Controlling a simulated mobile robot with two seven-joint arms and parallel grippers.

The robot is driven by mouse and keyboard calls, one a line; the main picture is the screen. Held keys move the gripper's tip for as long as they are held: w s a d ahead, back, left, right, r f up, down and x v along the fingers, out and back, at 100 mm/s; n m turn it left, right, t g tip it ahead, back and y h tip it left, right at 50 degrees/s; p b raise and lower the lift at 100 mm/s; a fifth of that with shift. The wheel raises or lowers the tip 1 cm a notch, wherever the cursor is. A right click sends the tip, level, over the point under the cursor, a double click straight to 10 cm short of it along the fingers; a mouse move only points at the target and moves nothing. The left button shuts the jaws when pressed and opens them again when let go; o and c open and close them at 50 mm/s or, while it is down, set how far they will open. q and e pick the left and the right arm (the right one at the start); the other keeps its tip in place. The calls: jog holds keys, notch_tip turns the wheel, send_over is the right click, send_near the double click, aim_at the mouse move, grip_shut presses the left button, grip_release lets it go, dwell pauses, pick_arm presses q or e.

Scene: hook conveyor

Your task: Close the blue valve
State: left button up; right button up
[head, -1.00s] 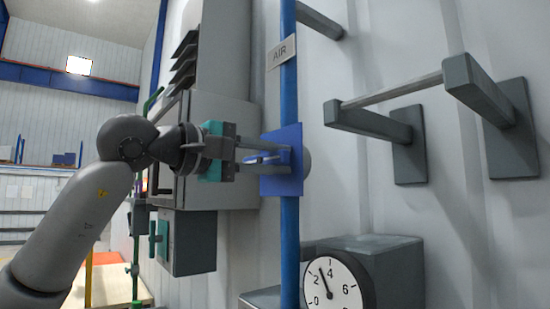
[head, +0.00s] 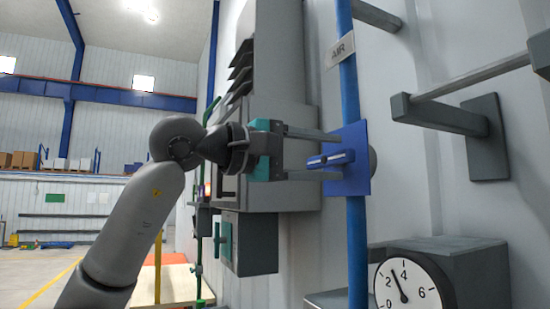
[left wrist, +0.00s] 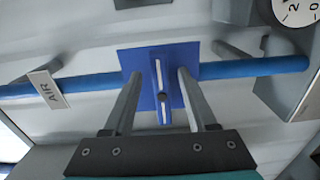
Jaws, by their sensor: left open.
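The blue valve has a square blue plate (head: 362,160) on the blue air pipe (head: 348,75). Its blue handle (head: 330,159) has a pale stripe and lies across the pipe; the handle also shows in the left wrist view (left wrist: 161,93). My left gripper (head: 341,157) is open in front of the plate, one finger on each side of the handle. In the left wrist view the gripper (left wrist: 158,78) shows gaps between both fingers and the handle. My right gripper is out of view.
A pressure gauge (head: 405,288) on a grey box stands low at right. Grey wall brackets (head: 485,135) with a bar stick out at right. A grey cabinet (head: 285,125) is close behind my left gripper. An AIR label (head: 340,50) hangs on the pipe above the valve.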

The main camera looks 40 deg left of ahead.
pick_arm(q)
jog(key=b+v, duration=0.2)
jog(key=v, duration=1)
jog(key=shift+s, duration=0.25)
